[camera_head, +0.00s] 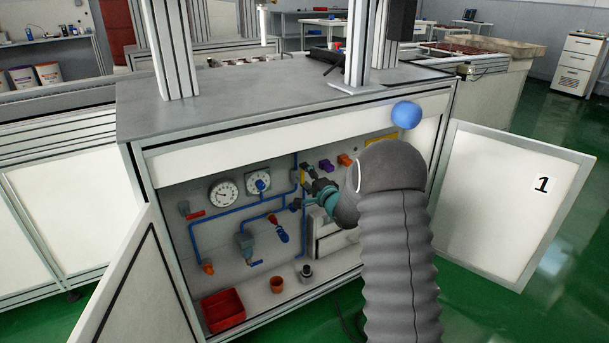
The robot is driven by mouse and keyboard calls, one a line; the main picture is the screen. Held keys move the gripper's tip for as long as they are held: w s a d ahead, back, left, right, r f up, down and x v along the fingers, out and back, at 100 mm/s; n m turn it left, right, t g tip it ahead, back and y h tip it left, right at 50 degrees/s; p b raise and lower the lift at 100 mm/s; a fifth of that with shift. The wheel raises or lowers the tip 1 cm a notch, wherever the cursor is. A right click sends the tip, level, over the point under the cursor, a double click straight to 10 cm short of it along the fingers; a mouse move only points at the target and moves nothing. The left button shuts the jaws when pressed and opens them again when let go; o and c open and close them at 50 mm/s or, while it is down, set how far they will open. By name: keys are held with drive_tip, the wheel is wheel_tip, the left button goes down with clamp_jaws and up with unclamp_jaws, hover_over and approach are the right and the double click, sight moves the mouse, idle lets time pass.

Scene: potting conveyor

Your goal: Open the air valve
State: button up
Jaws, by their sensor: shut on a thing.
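The open cabinet holds blue air pipes (232,221) with several fittings on its back panel. My gripper (301,188), teal with dark fingers, reaches in from the right to the upright blue pipe at the panel's middle. Its fingers are shut around a small part there, which appears to be the air valve's handle. The fingers and wrist hide most of that part, so its turn angle cannot be told. A yellow piece (303,174) shows beside the upper finger. A red-handled fitting (194,214) is at the left, and a red and blue one (279,229) is just below my gripper.
Two round gauges (223,193) sit left of my gripper. Purple (327,166) and orange (345,160) fittings are at its upper right. A red bin (223,310) and small pots (277,285) stand on the cabinet floor. Both doors, left (140,295) and right (510,195), stand open.

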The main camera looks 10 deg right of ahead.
drive_tip(key=shift+d+m, duration=0.15)
drive_tip(key=shift+m, duration=0.25)
drive_tip(key=o, duration=1.2)
drive_tip(key=shift+c, duration=0.2)
drive_tip(key=v, duration=1.2)
